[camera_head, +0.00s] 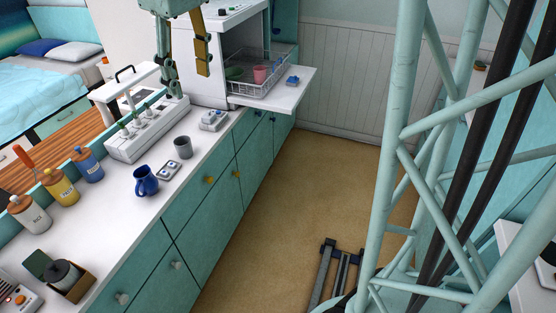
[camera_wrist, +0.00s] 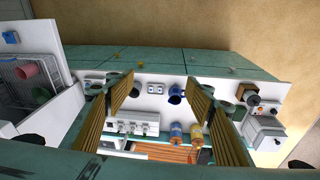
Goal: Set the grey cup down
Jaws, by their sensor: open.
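The grey cup (camera_head: 183,147) stands upright on the white counter (camera_head: 130,222), behind and to the right of a blue jug (camera_head: 146,181). Nothing is touching the cup. My gripper (camera_head: 187,80) is in the air above the far part of the counter, well apart from the cup. In the wrist view my gripper (camera_wrist: 162,82) has its two brass-coloured fingers spread wide, with nothing held between them. The blue jug also shows there between the fingers (camera_wrist: 175,96). The cup is hard to make out in that view, near the left finger.
Blue, yellow and white bottles stand along the counter's left edge. A small device (camera_head: 168,170) lies between jug and cup. The counter in front of the jug is clear.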

